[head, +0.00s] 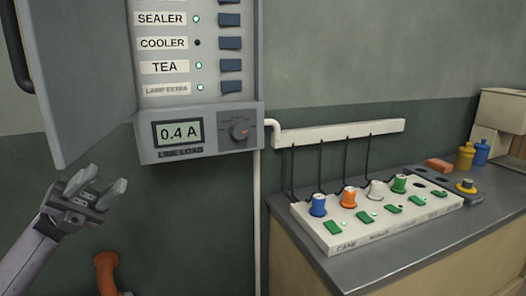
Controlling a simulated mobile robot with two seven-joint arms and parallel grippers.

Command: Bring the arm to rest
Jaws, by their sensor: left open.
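My left gripper (96,192) is at the lower left, with its arm coming in from the lower left edge. Its two grey fingers are apart and nothing is between them. It is in front of the wall, just below the open door (85,70) of the grey wall cabinet (195,148). It appears apart from the door's lower edge, though depth is hard to judge. My right gripper is not in view.
The cabinet holds labelled blue switches (230,65) and a display (178,133) reading 0.4 A. At right, a counter (385,270) bears a white socket strip (345,240) with coloured plugs. An orange pipe (106,270) is below my gripper.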

